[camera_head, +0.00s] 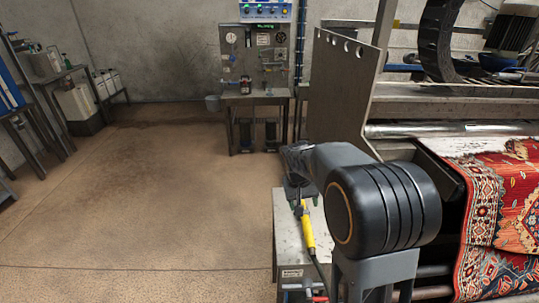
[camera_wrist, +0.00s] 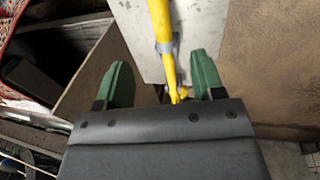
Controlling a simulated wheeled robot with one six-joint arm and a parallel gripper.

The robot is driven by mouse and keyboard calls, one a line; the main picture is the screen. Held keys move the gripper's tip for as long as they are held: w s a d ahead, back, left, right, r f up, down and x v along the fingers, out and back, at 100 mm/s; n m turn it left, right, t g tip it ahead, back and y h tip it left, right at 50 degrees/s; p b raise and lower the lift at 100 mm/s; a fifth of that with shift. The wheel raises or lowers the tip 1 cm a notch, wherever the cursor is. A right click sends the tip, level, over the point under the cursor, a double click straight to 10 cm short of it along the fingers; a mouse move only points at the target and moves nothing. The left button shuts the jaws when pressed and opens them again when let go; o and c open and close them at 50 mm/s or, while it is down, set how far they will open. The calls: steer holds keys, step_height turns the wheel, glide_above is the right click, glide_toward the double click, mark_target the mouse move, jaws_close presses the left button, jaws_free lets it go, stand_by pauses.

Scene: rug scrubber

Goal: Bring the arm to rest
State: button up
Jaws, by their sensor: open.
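My gripper (camera_wrist: 158,85) is open in the wrist view, its two green fingers spread wide. Nothing is held between them. A yellow tool (camera_wrist: 163,35) lies on a pale grey surface beyond the fingertips, partly in line with the gap; whether it touches a finger I cannot tell. In the head view my arm (camera_head: 375,205) reaches forward over the same yellow tool (camera_head: 305,228), which lies on a small grey cabinet (camera_head: 288,240).
A large machine with a steel side plate (camera_head: 345,90) and a red patterned rug (camera_head: 505,210) stands close on the right. A control bench (camera_head: 255,100) is at the back wall. Shelves with canisters (camera_head: 75,102) line the left. The brown floor (camera_head: 130,200) at left is clear.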

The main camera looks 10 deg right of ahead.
steer(key=s+a+r+n+t+y, duration=0.1)
steer(key=s+a+r, duration=0.1)
steer(key=s, duration=0.6)
steer(key=s+a+r+n+t+y, duration=0.1)
steer(key=s+a+r+t, duration=0.1)
steer(key=s+a, duration=0.3)
steer(key=s+r, duration=0.1)
steer(key=s, duration=0.2)
steer(key=shift+s+t, duration=0.15)
steer(key=shift+t, duration=0.15)
steer(key=shift+c, duration=0.4)
